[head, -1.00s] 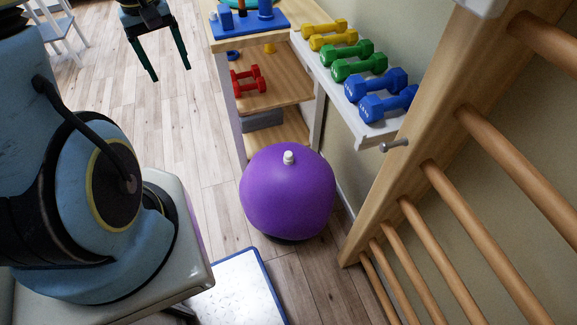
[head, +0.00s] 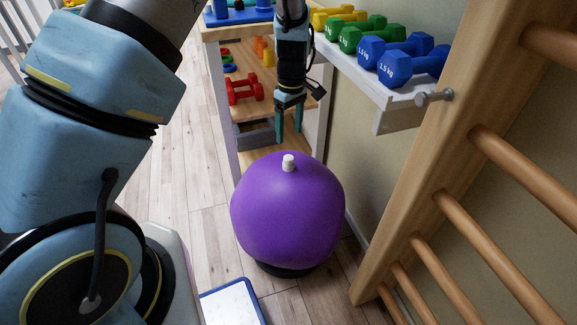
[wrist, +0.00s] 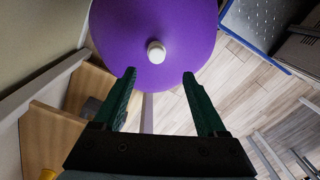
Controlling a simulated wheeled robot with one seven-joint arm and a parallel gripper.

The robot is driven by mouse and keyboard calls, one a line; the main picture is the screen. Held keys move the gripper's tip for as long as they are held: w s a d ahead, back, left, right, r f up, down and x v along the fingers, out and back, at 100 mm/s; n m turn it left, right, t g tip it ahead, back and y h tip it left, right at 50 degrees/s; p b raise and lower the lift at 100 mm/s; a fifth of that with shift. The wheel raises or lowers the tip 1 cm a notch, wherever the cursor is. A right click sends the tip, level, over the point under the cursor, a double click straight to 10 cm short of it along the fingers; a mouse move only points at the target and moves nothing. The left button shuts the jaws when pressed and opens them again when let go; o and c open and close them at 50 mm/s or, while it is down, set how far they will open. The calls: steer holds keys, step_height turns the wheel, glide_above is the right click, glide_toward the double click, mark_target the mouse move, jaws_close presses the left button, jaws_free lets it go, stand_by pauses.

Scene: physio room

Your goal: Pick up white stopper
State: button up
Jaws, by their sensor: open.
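The white stopper (head: 288,162) stands on top of the purple ball (head: 287,212), at its middle. In the wrist view the stopper (wrist: 156,52) shows whole against the purple ball (wrist: 120,25), a little beyond the fingertips and between their lines. My gripper (head: 289,140) points down just above and behind the ball in the head view. Its two green fingers are apart, with nothing between them; the gripper (wrist: 159,75) is open in the wrist view too. The fingers do not touch the stopper.
A wooden shelf unit (head: 215,34) with red dumbbells (head: 244,88) stands behind the ball. A white wall rack (head: 385,92) with several dumbbells is at the upper right. Wooden wall bars (head: 480,220) stand at right. Floor (head: 195,180) is free left of the ball.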

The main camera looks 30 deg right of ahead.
glide_above(288, 157)
steer(key=f, duration=0.4)
steer(key=shift+s+f, duration=0.2)
steer(key=shift+f, duration=0.2)
steer(key=f, duration=0.5)
steer(key=shift+w+d+b, duration=0.1)
steer(key=shift+w+b, duration=0.2)
steer(key=shift+b, duration=0.1)
jaws_close()
